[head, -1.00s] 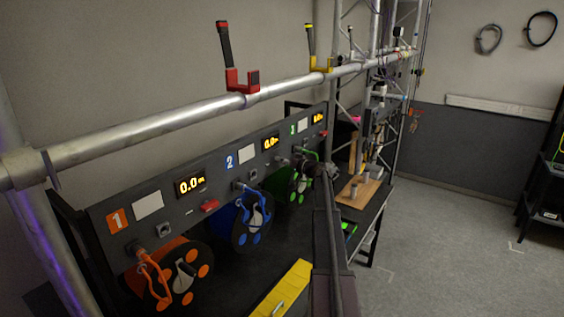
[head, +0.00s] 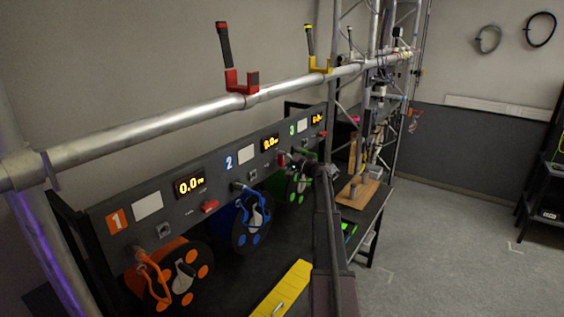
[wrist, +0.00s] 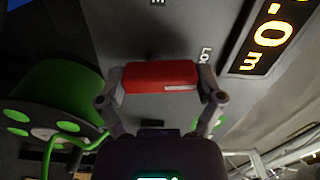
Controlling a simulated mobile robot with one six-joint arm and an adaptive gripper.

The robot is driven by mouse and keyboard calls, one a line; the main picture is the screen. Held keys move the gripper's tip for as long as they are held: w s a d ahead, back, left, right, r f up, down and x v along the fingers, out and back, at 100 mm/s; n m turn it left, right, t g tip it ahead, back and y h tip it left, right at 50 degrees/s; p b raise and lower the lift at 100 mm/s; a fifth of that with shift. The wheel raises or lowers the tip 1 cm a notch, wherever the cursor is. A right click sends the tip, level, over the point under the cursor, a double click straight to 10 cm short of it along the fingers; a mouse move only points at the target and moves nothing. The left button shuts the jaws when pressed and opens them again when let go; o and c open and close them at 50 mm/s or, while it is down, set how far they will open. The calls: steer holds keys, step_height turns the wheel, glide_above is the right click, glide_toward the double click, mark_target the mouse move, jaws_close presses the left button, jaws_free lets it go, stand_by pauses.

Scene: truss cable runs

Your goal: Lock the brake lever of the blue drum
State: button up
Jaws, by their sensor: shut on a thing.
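The blue drum (head: 252,219) hangs below the panel section marked 2, and a sliver of blue shows at the top left of the wrist view. Its red brake lever (head: 281,159) is on the panel below the second display. In the wrist view the red lever (wrist: 160,76) lies crosswise between the two fingers of my gripper (wrist: 160,84), which is shut on its ends. A partly hidden label beginning "Lo" (wrist: 205,53) is beside the right finger. In the head view my gripper (head: 295,166) is at this lever; its fingers are hard to make out.
The green drum (wrist: 50,110) is close to my gripper on the left in the wrist view. The orange drum (head: 178,278) and its red lever (head: 209,206) are further left in the head view. A truss tube (head: 150,126) runs above the panel.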

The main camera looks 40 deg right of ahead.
steer(key=shift+w+d+m, duration=0.1)
steer(key=shift+m, duration=0.6)
steer(key=o, duration=0.9)
steer(key=shift+c, duration=0.2)
steer(key=v, duration=1.2)
